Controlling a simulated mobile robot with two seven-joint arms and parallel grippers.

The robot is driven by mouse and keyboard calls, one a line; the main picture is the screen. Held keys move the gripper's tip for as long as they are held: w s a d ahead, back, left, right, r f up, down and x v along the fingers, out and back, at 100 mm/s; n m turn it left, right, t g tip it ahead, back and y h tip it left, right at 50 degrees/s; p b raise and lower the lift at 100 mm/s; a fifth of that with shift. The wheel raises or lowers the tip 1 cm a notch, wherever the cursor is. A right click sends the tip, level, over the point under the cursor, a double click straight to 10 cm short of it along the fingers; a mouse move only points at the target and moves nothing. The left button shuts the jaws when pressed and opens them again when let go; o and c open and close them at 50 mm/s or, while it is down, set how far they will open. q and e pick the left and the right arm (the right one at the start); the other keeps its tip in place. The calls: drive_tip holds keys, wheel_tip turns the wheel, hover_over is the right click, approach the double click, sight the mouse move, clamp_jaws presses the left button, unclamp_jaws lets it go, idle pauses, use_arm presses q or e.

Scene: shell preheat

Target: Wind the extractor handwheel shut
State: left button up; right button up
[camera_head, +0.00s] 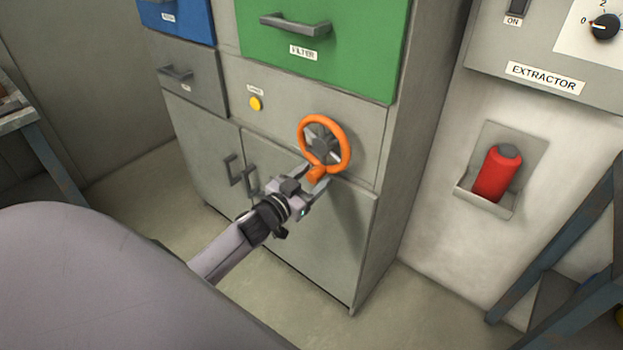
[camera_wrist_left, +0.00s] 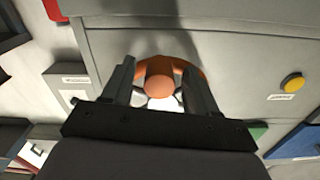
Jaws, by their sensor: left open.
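The orange handwheel (camera_head: 347,141) with a dark grey hub is mounted on the grey cabinet front, below the green drawer. Its orange knob (camera_head: 317,174) is at the bottom of the rim. My left gripper (camera_head: 319,177) is at the knob, its open fingers on either side of it. In the left wrist view the round knob (camera_wrist_left: 159,86) shows between the two dark fingers (camera_wrist_left: 157,72), with part of the orange rim (camera_wrist_left: 187,66) behind it. I cannot tell whether the fingers touch the knob. My right gripper is not in view.
A yellow button (camera_head: 256,104) is left of the wheel. The green drawer (camera_head: 350,50) and cabinet door handles (camera_head: 251,183) stick out nearby. A panel labelled EXTRACTOR (camera_head: 545,78) and a red cylinder (camera_head: 497,174) are on the right wall. Blue-grey frames stand at both sides.

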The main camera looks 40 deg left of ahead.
use_arm(q)
drive_tip(key=c, duration=1)
clamp_jaws()
drive_tip(key=shift+d, duration=0.1)
